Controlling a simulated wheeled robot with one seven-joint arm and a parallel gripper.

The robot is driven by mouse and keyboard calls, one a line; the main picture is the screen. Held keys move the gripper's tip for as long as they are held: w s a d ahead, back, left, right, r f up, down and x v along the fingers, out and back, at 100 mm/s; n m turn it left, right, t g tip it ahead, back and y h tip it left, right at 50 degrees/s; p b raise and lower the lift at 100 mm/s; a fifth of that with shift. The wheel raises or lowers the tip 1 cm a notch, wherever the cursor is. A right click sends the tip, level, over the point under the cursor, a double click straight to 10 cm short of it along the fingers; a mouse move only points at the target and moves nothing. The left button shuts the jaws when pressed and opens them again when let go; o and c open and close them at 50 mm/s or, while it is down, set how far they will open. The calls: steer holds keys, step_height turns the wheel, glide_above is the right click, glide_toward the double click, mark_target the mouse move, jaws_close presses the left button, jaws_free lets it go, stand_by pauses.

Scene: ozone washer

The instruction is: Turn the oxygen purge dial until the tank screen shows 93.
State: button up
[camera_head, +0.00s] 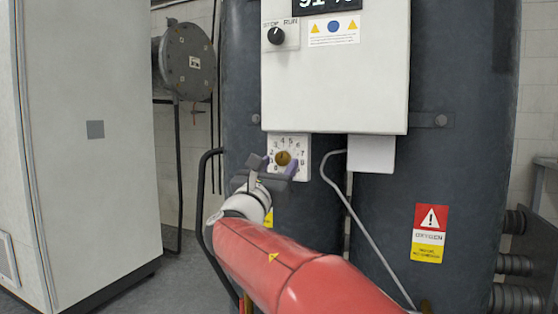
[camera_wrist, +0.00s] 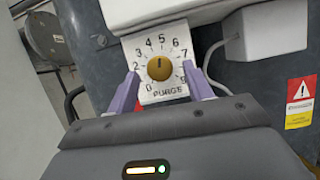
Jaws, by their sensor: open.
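The purge dial is a round brass knob (camera_wrist: 159,67) on a white plate marked PURGE (camera_wrist: 167,92) with a printed number scale. Its dark pointer mark points up, about between 4 and 5. In the head view the knob (camera_head: 283,158) sits just below the white control box. The tank screen (camera_head: 312,3) is cut off at the top edge; its partly visible digits look like 91. My gripper (camera_head: 275,164) is open in front of the dial, and its purple fingers (camera_wrist: 160,75) flank the knob with gaps on both sides. I cannot tell their depth from the plate.
The white control box (camera_head: 335,85) carries a STOP/RUN switch (camera_head: 275,36) above the dial. A smaller white box (camera_head: 371,155) with a grey cable lies right of the dial. Dark tanks (camera_head: 465,130) stand behind. A tall pale cabinet (camera_head: 90,190) stands at left.

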steer(key=shift+x, duration=0.9)
steer(key=c, duration=1)
steer(key=shift+f+m, duration=0.1)
steer(key=shift+m, duration=0.3)
steer(key=shift+a+m+g+h+b, duration=0.1)
steer(key=shift+m+g+h+b, duration=0.35)
steer(key=shift+m, duration=0.75)
steer(key=shift+a+m+g+h+b, duration=0.1)
steer(key=shift+m+g+h, duration=0.3)
steer(key=shift+m, duration=0.45)
steer(key=shift+d+m+g+h+b, duration=0.15)
steer(key=shift+m+h, duration=0.35)
steer(key=shift+m, duration=0.4)
steer(key=shift+a+m+g+h+b, duration=0.15)
steer(key=shift+m+g+h, duration=0.25)
steer(key=shift+m, duration=0.45)
